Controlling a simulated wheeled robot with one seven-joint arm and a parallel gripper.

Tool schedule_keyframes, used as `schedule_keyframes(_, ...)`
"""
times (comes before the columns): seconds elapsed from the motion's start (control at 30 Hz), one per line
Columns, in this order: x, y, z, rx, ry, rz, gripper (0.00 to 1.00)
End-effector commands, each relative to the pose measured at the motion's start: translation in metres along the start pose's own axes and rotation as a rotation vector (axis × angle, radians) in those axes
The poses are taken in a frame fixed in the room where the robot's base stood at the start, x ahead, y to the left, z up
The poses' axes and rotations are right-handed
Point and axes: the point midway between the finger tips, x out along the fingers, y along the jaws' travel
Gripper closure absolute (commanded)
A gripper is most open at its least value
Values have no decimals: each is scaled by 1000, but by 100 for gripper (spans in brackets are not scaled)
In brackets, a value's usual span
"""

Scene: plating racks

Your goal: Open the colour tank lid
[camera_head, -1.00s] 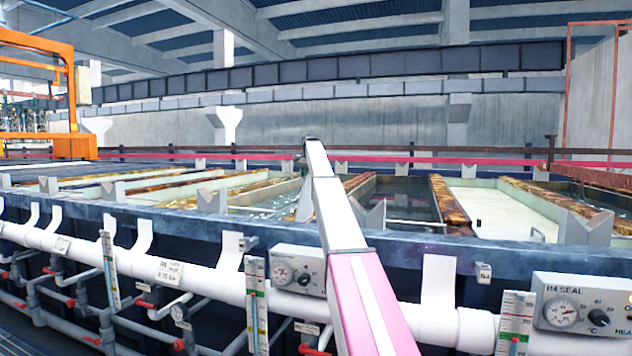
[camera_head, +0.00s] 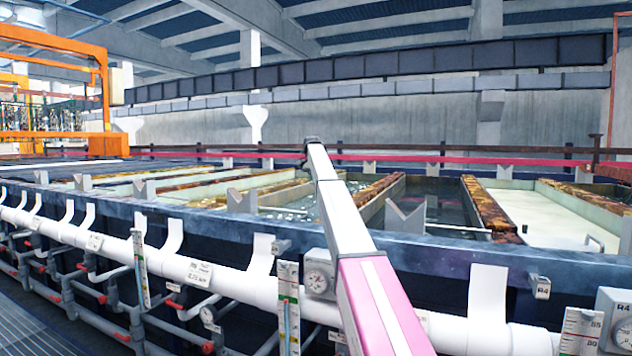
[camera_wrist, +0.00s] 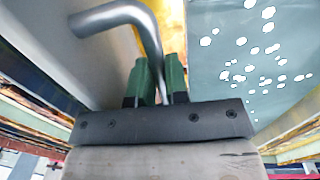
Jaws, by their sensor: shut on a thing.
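In the wrist view my gripper (camera_wrist: 156,82) has two green fingers closed on a bent grey metal handle (camera_wrist: 120,14). The handle's bar runs down between the fingers, and its free end points left. A pale grey panel (camera_wrist: 45,70), which looks like the lid, lies at the left beside the handle; how the two join is hidden. Blue-grey liquid (camera_wrist: 225,75) with white spots shows at the right. In the head view my arm reaches over the tank row, and its end hides the gripper and handle. I cannot read which tank is the colour tank.
A white-topped tank (camera_head: 545,215) stands at the right, beside a dark liquid tank (camera_head: 440,200). V-shaped grey rests (camera_head: 405,215) stand along the front rim. A white pipe (camera_head: 240,290) and gauges run below it. An orange gantry (camera_head: 100,90) stands at the left.

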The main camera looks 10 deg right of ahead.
Motion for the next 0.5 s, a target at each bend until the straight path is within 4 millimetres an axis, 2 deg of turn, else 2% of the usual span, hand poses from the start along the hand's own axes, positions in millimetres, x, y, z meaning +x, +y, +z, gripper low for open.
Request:
schedule_keyframes(0.03, 1, -8, 1, -11, 3, -9, 100)
schedule_keyframes(0.37, 2, -13, 0, -14, 4, -12, 100)
schedule_keyframes(0.4, 2, -13, 0, -14, 4, -11, 76)
schedule_keyframes(0.43, 2, -13, 1, -13, 4, -11, 66)
schedule_keyframes(0.47, 2, -13, 1, -13, 3, -11, 60)
schedule_keyframes(0.5, 2, -12, 1, -12, 3, -10, 60)
